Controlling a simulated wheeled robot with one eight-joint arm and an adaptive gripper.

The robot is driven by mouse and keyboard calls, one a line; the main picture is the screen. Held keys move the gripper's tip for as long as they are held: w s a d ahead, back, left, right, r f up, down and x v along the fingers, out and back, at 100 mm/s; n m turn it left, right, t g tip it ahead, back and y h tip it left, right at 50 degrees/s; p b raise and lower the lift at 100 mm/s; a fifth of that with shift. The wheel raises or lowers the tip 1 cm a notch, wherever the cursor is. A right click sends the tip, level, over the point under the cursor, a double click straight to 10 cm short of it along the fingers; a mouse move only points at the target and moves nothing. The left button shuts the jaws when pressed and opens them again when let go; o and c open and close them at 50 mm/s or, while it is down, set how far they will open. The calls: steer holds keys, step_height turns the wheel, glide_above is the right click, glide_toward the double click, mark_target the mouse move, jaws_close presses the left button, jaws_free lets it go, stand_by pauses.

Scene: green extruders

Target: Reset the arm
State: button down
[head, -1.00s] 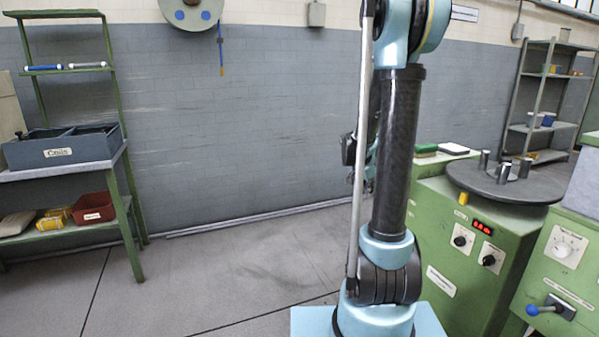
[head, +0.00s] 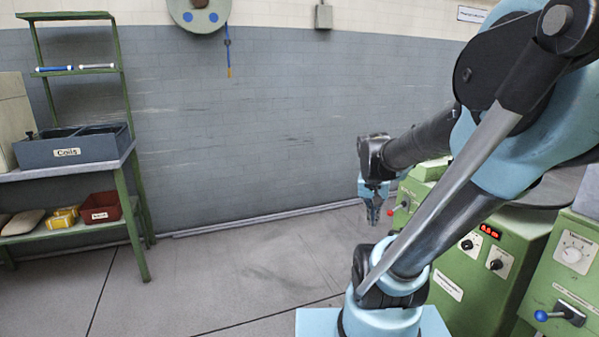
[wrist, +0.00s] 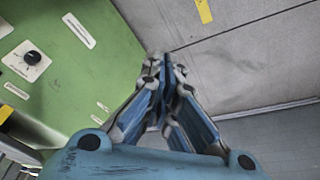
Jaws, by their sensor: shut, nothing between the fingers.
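My gripper (head: 373,212) hangs pointing down in the head view, in front of the grey wall and left of the green machines. It is empty. In the wrist view, its blue and grey fingers (wrist: 165,68) meet at the tips. My arm is bent, with its upper links leaning to the right and its forearm reaching left. It hides much of the machines behind it.
A green machine (head: 478,285) with a red display and knobs stands at right, beside another with a blue-handled lever (head: 541,316). A green shelf bench (head: 140,215) with a coils bin (head: 70,149) stands at left. The floor (head: 230,270) between is clear.

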steer(key=s+a+f+n, duration=0.2)
steer(key=s, duration=0.3)
steer(key=s+a+f+n+y, duration=0.1)
steer(key=s+a+f+n, duration=0.1)
steer(key=s, duration=0.3)
steer(key=shift+g+y, duration=0.3)
steer(key=shift+s, duration=0.1)
